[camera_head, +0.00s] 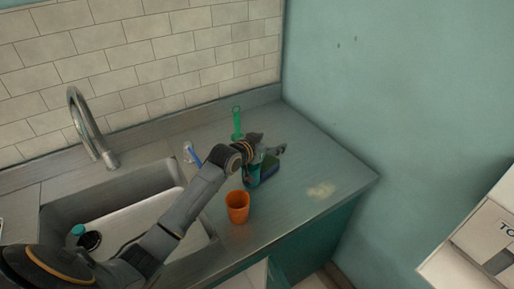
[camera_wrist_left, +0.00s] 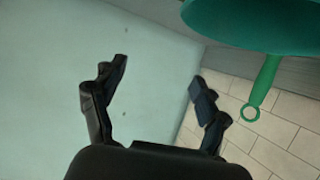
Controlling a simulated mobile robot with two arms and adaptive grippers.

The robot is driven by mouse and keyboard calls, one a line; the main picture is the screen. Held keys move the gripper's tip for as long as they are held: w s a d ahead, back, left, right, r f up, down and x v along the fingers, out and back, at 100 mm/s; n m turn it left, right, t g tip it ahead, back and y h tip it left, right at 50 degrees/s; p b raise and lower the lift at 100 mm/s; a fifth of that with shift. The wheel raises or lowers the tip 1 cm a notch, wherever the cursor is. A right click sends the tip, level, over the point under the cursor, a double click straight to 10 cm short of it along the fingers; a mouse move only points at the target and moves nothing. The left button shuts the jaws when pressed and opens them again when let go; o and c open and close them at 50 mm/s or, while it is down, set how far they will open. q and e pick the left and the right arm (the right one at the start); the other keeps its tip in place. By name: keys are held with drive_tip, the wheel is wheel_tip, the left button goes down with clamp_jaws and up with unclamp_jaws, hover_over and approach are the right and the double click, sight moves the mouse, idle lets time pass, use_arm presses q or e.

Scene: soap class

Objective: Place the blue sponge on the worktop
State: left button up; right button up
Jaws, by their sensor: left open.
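My left gripper (camera_head: 270,147) is above the right part of the grey worktop (camera_head: 300,161), at the end of my arm reaching in from the left. In the left wrist view its two fingers (camera_wrist_left: 160,74) are spread, with nothing between them. The block is not clear in the left wrist view. My right gripper is not in view.
An orange cup (camera_head: 238,207) stands near the front edge. A sink with a tap (camera_head: 86,125) is left. A pale patch (camera_head: 321,190) marks the otherwise clear right end.

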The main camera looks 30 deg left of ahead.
use_arm(q)
drive_tip(key=b+v, duration=0.1)
drive_tip(key=v, duration=1)
drive_tip(key=shift+s+b, duration=0.3)
drive_tip(key=shift+f, duration=0.1)
